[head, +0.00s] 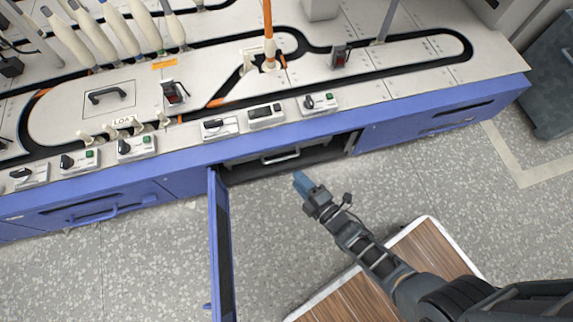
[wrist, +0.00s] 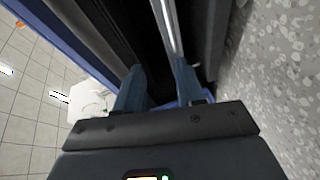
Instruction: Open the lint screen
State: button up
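A blue cabinet door (head: 222,245) stands swung open, sticking out from the machine's front. In the opening behind it is a grey panel with a pale bar handle (head: 280,156), which may be the lint screen. My gripper (head: 301,182) is in front of the opening, a little below and right of the handle in the head view. In the wrist view my gripper (wrist: 158,72) has its two blue-grey fingers apart with nothing held between them. A pale metal bar (wrist: 171,28) lies beyond the fingertips, nearer the right finger. The depth between them is hard to tell.
Closed blue fronts with handles flank the opening, at the left (head: 85,214) and right (head: 450,118). Controls and a black track line the machine top (head: 400,75). The open door bounds the left side. Speckled floor (head: 265,225) is clear between door and arm.

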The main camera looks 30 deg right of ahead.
jog(key=w+f+n+b, duration=0.1)
jog(key=w+f+b, duration=0.3)
jog(key=w, duration=0.5)
jog(key=shift+d, duration=0.4)
jog(key=shift+w, duration=0.1)
jog(key=shift+c, duration=0.2)
grip_shut()
